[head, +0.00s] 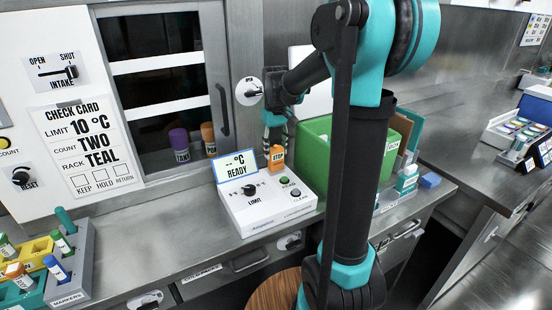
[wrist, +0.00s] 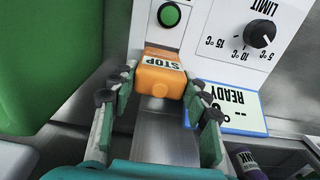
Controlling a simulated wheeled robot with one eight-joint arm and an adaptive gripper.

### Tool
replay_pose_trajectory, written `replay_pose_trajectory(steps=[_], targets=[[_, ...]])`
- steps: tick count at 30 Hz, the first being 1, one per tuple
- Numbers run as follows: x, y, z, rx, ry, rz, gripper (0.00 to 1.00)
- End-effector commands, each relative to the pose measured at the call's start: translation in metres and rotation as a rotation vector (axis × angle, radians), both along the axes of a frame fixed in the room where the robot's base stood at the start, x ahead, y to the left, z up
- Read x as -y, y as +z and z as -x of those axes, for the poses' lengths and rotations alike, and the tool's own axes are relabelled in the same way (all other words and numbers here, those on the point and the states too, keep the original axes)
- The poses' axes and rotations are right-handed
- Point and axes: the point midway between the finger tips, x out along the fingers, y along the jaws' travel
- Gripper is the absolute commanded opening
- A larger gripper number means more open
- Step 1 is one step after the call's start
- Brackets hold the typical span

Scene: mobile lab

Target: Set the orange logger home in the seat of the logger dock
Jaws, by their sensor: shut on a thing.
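The orange logger (head: 277,158), with a white label reading STOP, is upright at the back edge of the logger dock (head: 262,212). My gripper (head: 276,141) is above it, its teal and dark fingers pointing down. In the wrist view my gripper (wrist: 160,88) has one finger on each side of the logger (wrist: 160,82) and is shut on it. The dock is a white box with a LIMIT knob, a green button and a tilted screen reading "-- °C READY"; it also shows in the wrist view (wrist: 215,45). The seat is hidden; I cannot tell whether the logger touches it.
A green bin (head: 315,160) stands close to the right of the dock. A purple-capped bottle (head: 179,145) and an orange-capped bottle (head: 208,138) stand behind it at the left. A marker rack (head: 70,265) is at the far left. The counter between is clear.

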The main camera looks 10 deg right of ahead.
Motion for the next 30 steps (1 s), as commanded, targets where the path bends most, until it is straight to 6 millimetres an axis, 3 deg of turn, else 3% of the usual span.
replay_pose_trajectory(steps=[8, 20, 21, 26, 30], targets=[[0.0, -0.034, 0.0, 0.0, 0.0, 0.0, 0.16], [0.0, -0.039, 0.0, 0.0, 0.0, 0.0, 0.16], [0.0, -0.039, 0.0, 0.0, 0.0, 0.0, 0.49], [0.0, -0.039, 0.0, 0.0, 0.0, 0.0, 0.67], [0.0, -0.039, 0.0, 0.0, 0.0, 0.0, 0.67]])
